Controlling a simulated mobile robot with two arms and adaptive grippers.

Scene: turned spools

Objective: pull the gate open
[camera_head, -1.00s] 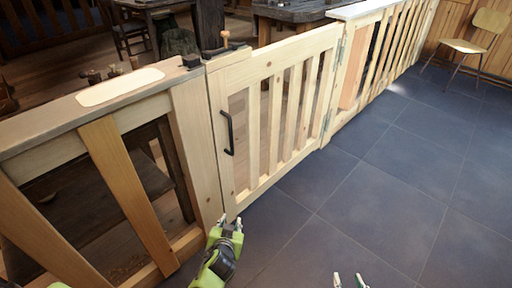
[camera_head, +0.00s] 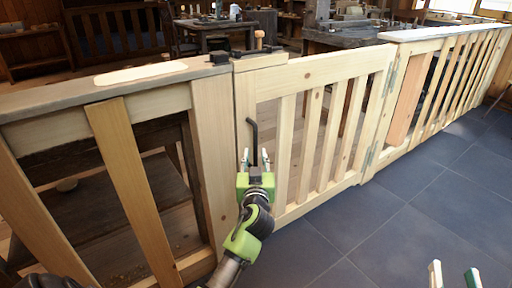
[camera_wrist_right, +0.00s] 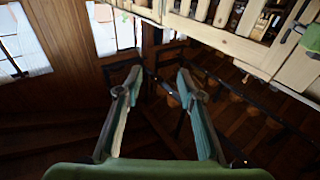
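The pale wooden gate (camera_head: 315,75) stands in line with the fence, its hinges on the right side. Its black bar handle (camera_head: 253,132) is upright near the gate's left edge. My left gripper (camera_head: 256,157) is open at the lower part of the handle, its fingertips on either side of it in the picture. Whether they touch the handle I cannot tell. It hides the handle's lower end. My right gripper (camera_head: 454,274) is open and empty at the bottom right, away from the gate. Its two spread fingers also show in the right wrist view (camera_wrist_right: 157,82).
A fence post (camera_head: 213,140) and slatted fence (camera_head: 140,180) stand left of the gate. More fence (camera_head: 440,85) continues right. A wooden peg (camera_head: 259,39) stands above the gate's left end. The dark tiled floor (camera_head: 400,220) before the gate is clear.

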